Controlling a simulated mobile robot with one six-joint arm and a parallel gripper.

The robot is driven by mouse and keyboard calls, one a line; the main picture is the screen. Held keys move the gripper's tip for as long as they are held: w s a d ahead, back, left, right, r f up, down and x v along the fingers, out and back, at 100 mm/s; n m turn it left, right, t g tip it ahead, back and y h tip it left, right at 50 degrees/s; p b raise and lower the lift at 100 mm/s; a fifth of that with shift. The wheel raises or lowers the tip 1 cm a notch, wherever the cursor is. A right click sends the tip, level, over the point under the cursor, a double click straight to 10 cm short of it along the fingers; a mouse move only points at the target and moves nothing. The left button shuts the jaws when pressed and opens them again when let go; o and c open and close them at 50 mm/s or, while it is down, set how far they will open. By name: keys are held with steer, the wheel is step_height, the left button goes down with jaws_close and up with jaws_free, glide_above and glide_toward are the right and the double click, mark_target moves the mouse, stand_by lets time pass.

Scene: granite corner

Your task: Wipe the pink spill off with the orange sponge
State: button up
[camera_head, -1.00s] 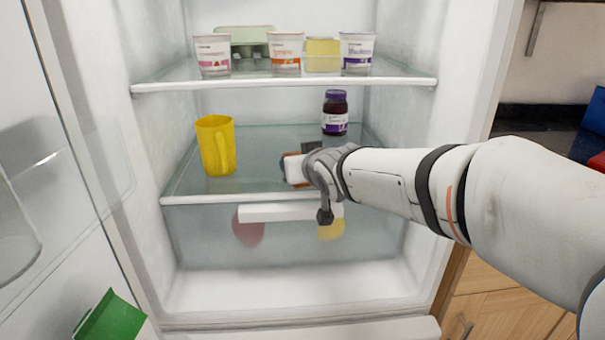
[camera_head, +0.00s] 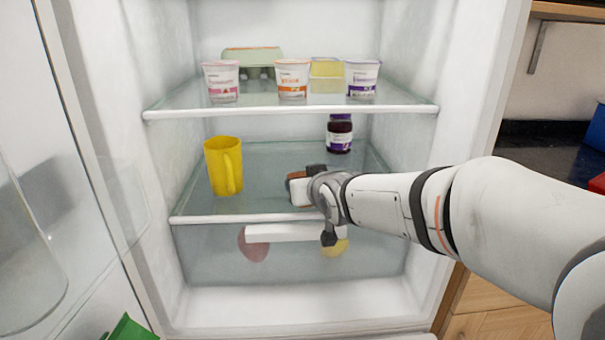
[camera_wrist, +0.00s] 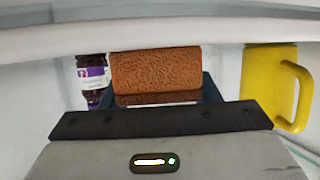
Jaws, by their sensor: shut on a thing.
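My gripper (camera_wrist: 155,108) is shut on the orange sponge (camera_wrist: 155,72), which fills the middle of the wrist view. In the head view my gripper (camera_head: 300,188) is inside the fridge, low over the front part of the middle glass shelf (camera_head: 262,200). Only a sliver of the sponge shows there, behind the gripper's white body. I cannot tell whether the sponge touches the glass. No pink spill is visible in either view; the gripper and arm hide part of the shelf.
A yellow pitcher (camera_head: 222,168) stands left of the gripper, and a dark jar (camera_head: 339,135) stands behind it. The upper shelf (camera_head: 290,113) is above, holding several cups. A white drawer handle (camera_head: 286,232) is below. The green box (camera_head: 130,328) is at lower left.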

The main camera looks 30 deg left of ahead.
steer(key=shift+w+d+r+p, duration=0.15)
steer(key=shift+d+p, duration=0.45)
steer(key=shift+p, duration=3.15)
steer(key=shift+w+d, duration=0.15)
steer(key=shift+d, duration=0.15)
steer(key=shift+w+d+p, duration=0.3)
steer(key=shift+w+d, duration=0.25)
steer(key=shift+d, duration=0.35)
steer(key=shift+w+d+f+p, duration=0.1)
steer(key=shift+w+d+p, duration=0.35)
steer(key=shift+d, duration=0.25)
steer(key=shift+w+d+f+p, duration=0.1)
steer(key=shift+w+d+p, duration=0.3)
steer(key=shift+d, duration=0.35)
steer(key=shift+w+d+f+p, duration=0.1)
steer(key=shift+w+d+p, duration=0.35)
steer(key=shift+d, duration=0.25)
steer(key=shift+w+d+r+p, duration=0.15)
steer(key=shift+w+d+p, duration=0.25)
steer(key=shift+d+p, duration=0.3)
steer(key=shift+w+d, duration=0.4)
steer(key=shift+d, duration=0.2)
steer(key=shift+r+p, duration=1.5)
steer(key=shift+r, duration=0.05)
